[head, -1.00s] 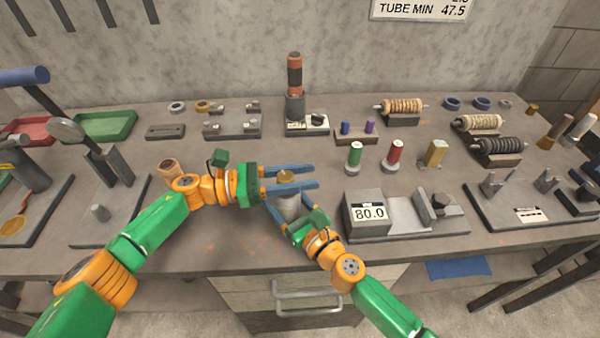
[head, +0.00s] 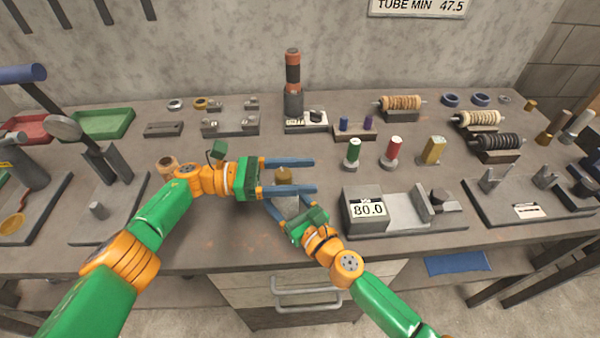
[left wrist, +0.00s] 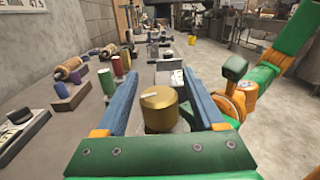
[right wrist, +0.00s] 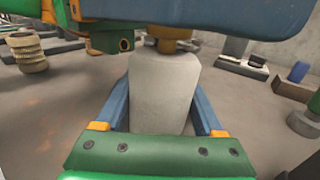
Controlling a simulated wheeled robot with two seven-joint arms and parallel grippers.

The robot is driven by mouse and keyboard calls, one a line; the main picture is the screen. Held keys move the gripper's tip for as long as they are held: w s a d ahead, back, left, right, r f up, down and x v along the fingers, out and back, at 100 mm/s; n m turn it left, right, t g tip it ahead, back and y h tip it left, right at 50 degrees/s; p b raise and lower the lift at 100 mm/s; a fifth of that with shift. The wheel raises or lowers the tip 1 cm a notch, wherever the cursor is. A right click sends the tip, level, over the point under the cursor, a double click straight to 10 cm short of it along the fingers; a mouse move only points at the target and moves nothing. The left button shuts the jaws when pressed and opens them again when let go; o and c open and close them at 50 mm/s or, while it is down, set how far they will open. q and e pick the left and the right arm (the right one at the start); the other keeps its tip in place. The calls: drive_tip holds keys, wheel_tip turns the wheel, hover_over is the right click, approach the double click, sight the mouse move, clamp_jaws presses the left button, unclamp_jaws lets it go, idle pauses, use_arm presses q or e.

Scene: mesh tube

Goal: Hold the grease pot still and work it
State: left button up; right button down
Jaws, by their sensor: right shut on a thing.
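The grease pot has a pale grey body (right wrist: 163,92) and a round brass cap (left wrist: 160,107) with a light mark on its top. It stands near the front of the bench, and the cap also shows in the head view (head: 284,175). My right gripper (head: 288,203) is shut on the pot's body from the front, one blue finger on each side. My left gripper (head: 315,176) reaches in from the left at cap height. Its fingers lie on both sides of the cap, with gaps showing, so it is open. Its near finger hides part of the pot below the cap.
A scale (head: 366,212) reading 80.0 stands close to the right of the pot. Green (head: 352,155), red (head: 393,152) and yellow (head: 434,151) pieces stand behind it.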

use_arm(q)
wheel_tip(320, 180, up, 10)
idle(0.6)
drive_tip(key=f+n+t, duration=0.1)
drive_tip(key=t, duration=0.1)
drive_tip(key=f+n+t, duration=0.2)
drive_tip(key=t, duration=0.1)
drive_tip(key=f+n+t, duration=0.1)
drive_tip(key=f+t, duration=0.1)
drive_tip(key=t, duration=0.1)
drive_tip(key=shift+a+f+n, duration=0.2)
drive_tip(key=shift+a+n, duration=0.05)
drive_tip(key=shift+n, duration=0.15)
drive_tip(key=a+n+t+y, duration=0.1)
drive_tip(key=t, duration=0.1)
drive_tip(key=s+a+f+n+t+y, duration=0.1)
drive_tip(key=a+n+t+y, duration=0.1)
drive_tip(key=s+a+f+n+t+y, duration=0.1)
drive_tip(key=t, duration=0.1)
drive_tip(key=shift+s+a+f+n+y, duration=0.2)
drive_tip(key=shift+n+y, duration=0.1)
drive_tip(key=shift+n, duration=0.1)
drive_tip(key=s+a+f+n+t+y, duration=0.2)
drive_tip(key=s+a+f+n+y, duration=0.1)
drive_tip(key=s+y, duration=0.15)
drive_tip(key=x, duration=1.1)
drive_tip(key=shift+w+d+r, duration=0.2)
drive_tip(key=shift+d, duration=0.1)
